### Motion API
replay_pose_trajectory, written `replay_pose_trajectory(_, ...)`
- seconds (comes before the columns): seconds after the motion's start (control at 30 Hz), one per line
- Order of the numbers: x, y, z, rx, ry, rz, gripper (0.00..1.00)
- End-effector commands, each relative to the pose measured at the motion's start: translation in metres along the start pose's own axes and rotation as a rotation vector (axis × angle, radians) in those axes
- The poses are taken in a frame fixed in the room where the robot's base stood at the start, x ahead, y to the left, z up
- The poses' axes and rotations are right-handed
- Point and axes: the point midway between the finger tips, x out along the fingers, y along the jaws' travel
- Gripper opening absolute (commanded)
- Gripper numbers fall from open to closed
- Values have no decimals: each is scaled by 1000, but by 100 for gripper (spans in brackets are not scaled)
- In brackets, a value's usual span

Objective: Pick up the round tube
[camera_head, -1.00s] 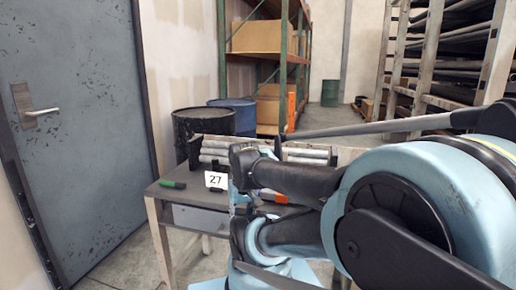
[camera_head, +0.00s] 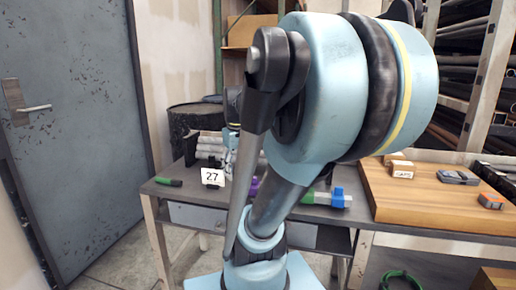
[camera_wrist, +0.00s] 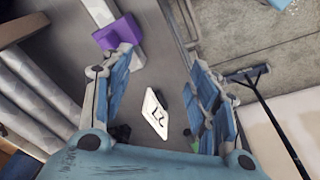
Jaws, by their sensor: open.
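Several pale grey round tubes (camera_head: 210,148) lie stacked at the back left of the dark table, partly hidden by my arm. In the wrist view similar tubes (camera_wrist: 32,95) run along the left side, outside my gripper's left finger. I cannot tell which one is the task's tube. My gripper (camera_wrist: 162,62) is open and empty, with its blue fingers spread above the table. A white card marked 27 (camera_wrist: 154,114) shows between the fingers, below them. In the head view the gripper is mostly hidden behind my arm.
The card (camera_head: 213,177) stands in front of the tubes. A purple block (camera_wrist: 118,33) is beside the left finger. A blue and green object (camera_head: 328,198) lies right of my arm. A wooden board (camera_head: 425,205) holds small boxes. A door is left.

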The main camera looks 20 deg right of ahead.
Motion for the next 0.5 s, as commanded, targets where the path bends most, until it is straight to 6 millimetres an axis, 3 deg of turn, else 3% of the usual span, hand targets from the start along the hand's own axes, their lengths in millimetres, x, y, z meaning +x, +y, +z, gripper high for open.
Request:
replay_pose_trajectory(0.2,-51,48,-56,-155,-33,-10,54)
replay_pose_trajectory(0.5,-103,122,-124,-375,-70,-38,54)
